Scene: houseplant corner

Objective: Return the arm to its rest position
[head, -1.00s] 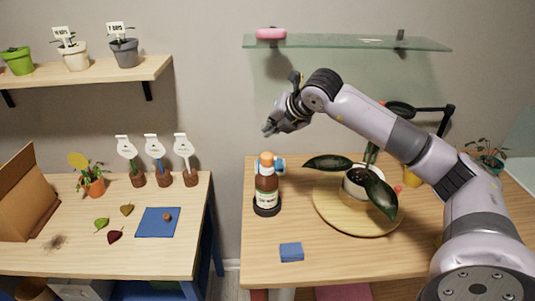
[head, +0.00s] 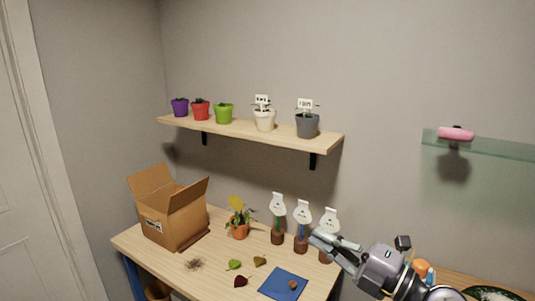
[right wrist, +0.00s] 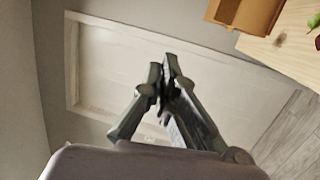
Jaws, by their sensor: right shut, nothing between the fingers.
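My right gripper (head: 322,238) is at the lower right of the head view. It is shut and empty, its fingers pointing left in front of the white-tagged pot stakes. In the right wrist view the fingertips (right wrist: 165,68) of the same gripper meet at the middle, with a pale door panel behind them. My left gripper is in neither view.
The left table (head: 215,268) holds an open cardboard box (head: 175,222), a small orange-potted plant (head: 239,231), several leaves and a blue cloth (head: 283,284). A wooden shelf (head: 240,129) with several pots hangs above. A glass shelf (head: 490,146) with a pink object (head: 456,133) is at right.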

